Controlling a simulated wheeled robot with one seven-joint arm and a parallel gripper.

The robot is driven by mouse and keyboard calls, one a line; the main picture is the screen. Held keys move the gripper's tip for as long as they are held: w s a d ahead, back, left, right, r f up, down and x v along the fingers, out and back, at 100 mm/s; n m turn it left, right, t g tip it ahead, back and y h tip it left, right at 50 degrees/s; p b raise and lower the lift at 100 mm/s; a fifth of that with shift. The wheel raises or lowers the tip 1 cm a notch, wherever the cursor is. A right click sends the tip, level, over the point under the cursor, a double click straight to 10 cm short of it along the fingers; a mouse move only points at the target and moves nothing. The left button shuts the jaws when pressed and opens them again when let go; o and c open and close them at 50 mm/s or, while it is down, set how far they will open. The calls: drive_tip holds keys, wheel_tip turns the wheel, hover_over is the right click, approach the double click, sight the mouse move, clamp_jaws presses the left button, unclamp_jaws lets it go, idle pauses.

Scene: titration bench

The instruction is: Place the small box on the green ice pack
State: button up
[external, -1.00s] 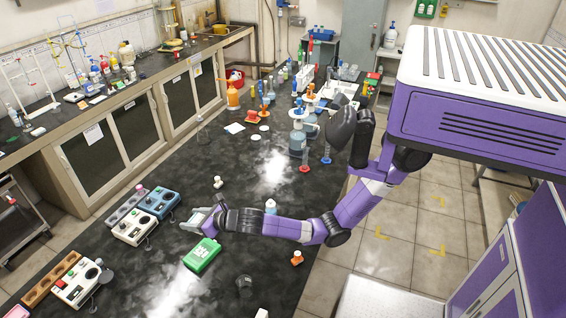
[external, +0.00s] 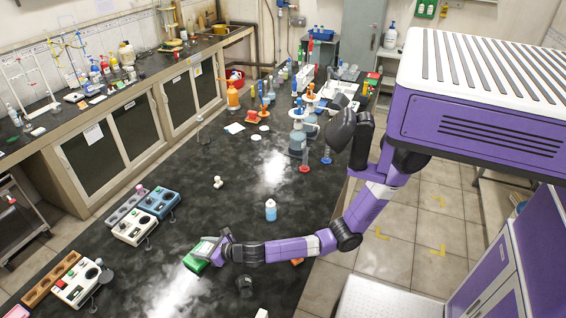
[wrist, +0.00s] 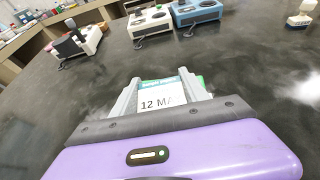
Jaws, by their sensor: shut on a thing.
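My gripper (external: 207,247) is shut on the small box (wrist: 160,97), which shows between the two fingers in the wrist view with a teal band and a white label reading "12 MA". The green ice pack (external: 194,265) lies on the black bench top. My gripper is right over it in the external view and hides much of it. A sliver of green shows beside the right finger in the wrist view. I cannot tell whether the box touches the pack.
White and blue stirrer-like devices (external: 134,226) stand to the left, with another white device (external: 77,286) nearer the front. A small bottle (external: 271,210) stands behind my arm. The bench middle is mostly clear.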

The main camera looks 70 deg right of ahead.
drive_tip(key=shift+f, duration=0.25)
drive_tip(key=o, duration=1.4)
drive_tip(key=shift+c, duration=0.2)
drive_tip(key=shift+r, duration=0.1)
drive_tip(key=v, duration=1.2)
